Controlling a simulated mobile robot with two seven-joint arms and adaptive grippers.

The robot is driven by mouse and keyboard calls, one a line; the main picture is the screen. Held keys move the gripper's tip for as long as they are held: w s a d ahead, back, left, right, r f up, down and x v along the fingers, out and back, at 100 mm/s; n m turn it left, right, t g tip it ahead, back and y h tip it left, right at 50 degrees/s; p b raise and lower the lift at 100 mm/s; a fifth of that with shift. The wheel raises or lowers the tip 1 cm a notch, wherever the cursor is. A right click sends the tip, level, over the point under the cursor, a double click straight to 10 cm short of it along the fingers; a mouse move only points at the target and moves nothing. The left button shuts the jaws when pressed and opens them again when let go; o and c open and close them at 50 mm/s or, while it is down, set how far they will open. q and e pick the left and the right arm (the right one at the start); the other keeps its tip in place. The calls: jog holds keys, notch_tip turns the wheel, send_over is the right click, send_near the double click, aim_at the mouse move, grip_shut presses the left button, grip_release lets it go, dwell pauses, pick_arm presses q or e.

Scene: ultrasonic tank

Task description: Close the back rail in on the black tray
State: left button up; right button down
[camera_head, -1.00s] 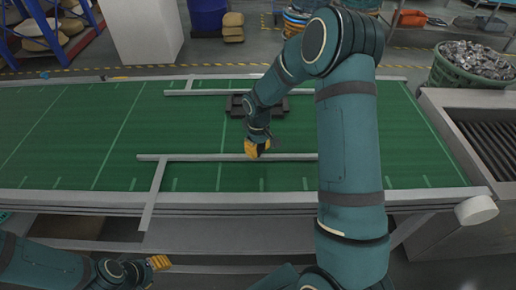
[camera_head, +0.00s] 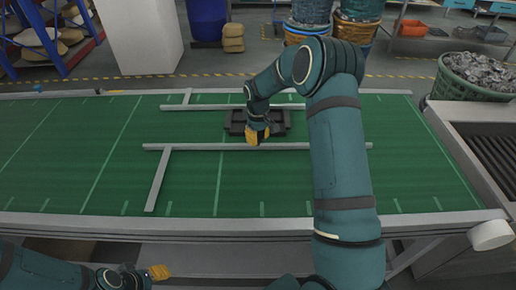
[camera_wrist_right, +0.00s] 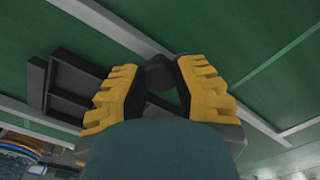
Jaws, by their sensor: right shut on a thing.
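The black tray (camera_head: 281,123) lies on the green surface between two grey rails. The far rail (camera_head: 205,107) runs along its far side. The near rail (camera_head: 205,146), with a stem (camera_head: 158,182) toward me, runs close along its near side; a small gap seems to remain. My right gripper (camera_head: 257,139) is over the near rail beside the tray. In the right wrist view its yellow fingers (camera_wrist_right: 155,85) are shut on a dark round knob (camera_wrist_right: 158,70) that appears to stand on that rail. The tray's edge (camera_wrist_right: 60,85) shows beside it. My left gripper (camera_head: 158,272) hangs low before the table, its fingers too small to judge.
The green surface (camera_head: 60,150) is clear to the left and right. A green basket of metal parts (camera_head: 470,85) and a grey machine (camera_head: 470,115) stand at the right. Barrels and shelves are behind the table.

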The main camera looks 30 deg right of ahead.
jog(key=shift+w+d+f, duration=0.1)
jog(key=shift+w+d, duration=0.45)
jog(key=shift+w, duration=0.3)
jog(key=shift+w+d+r, duration=0.1)
jog(key=shift+w+d, duration=0.4)
jog(key=shift+w, duration=0.35)
jog(key=shift+w+d+f, duration=0.1)
jog(key=shift+w+d, duration=0.45)
jog(key=shift+w, duration=0.3)
jog(key=c, duration=0.6)
grip_release()
jog(key=shift+w, duration=0.15)
notch_tip(320, 180, up, 12)
